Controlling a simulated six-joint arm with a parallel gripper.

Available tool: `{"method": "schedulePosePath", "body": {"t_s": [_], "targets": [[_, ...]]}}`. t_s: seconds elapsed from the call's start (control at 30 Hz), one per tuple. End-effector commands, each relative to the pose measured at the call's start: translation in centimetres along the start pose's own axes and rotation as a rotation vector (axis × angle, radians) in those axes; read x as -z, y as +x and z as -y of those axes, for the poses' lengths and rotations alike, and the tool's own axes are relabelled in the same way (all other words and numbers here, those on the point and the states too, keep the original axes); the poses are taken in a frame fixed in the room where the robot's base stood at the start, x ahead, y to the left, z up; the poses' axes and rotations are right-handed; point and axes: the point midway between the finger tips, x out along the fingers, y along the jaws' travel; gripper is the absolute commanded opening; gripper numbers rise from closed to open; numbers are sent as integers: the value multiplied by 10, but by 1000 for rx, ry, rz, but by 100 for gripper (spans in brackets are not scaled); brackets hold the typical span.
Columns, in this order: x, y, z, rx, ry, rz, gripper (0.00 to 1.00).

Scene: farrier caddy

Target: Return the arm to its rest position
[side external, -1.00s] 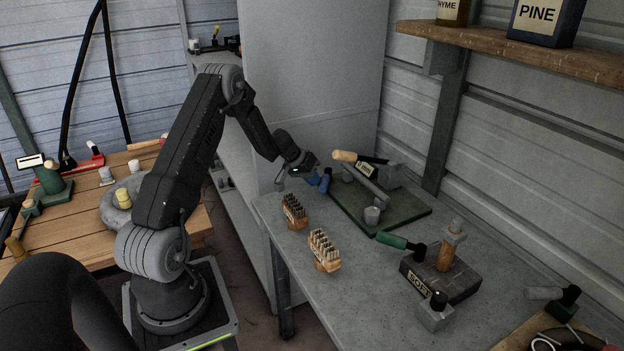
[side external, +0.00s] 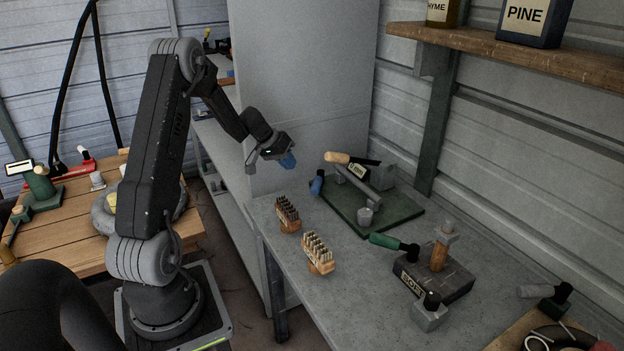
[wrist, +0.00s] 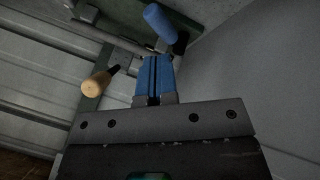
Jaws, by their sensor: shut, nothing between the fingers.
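My gripper (side external: 288,162) is in the air near the tall grey cabinet, above and left of the green mat's far corner. Its blue fingers are shut together with nothing between them, as the wrist view also shows (wrist: 154,78). My arm is bent, with its upper link nearly upright. A blue-handled tool (side external: 317,182) stands at the left edge of the green mat (side external: 390,222), apart from my gripper. Its blue handle shows beyond my fingertips in the wrist view (wrist: 160,22).
The tall cabinet (side external: 300,90) stands close behind my gripper. Two brushes (side external: 287,214) sit on the grey bench (side external: 350,280). A wooden-handled tool (side external: 338,158), a green-handled tool (side external: 385,241) and a dark block (side external: 455,283) are further right. A wooden table (side external: 60,225) is at left.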

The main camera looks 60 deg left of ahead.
Motion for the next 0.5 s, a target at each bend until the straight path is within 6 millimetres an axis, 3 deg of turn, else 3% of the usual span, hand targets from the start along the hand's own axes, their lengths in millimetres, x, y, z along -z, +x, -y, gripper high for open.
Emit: {"method": "schedulePosePath", "body": {"t_s": [0.27, 0.37, 0.5], "targets": [[0, -2, -6, -2, 8, 2, 0], [0, -10, -35, -9, 43, 17, 0], [-12, -37, -113, -17, 137, 60, 0]]}}
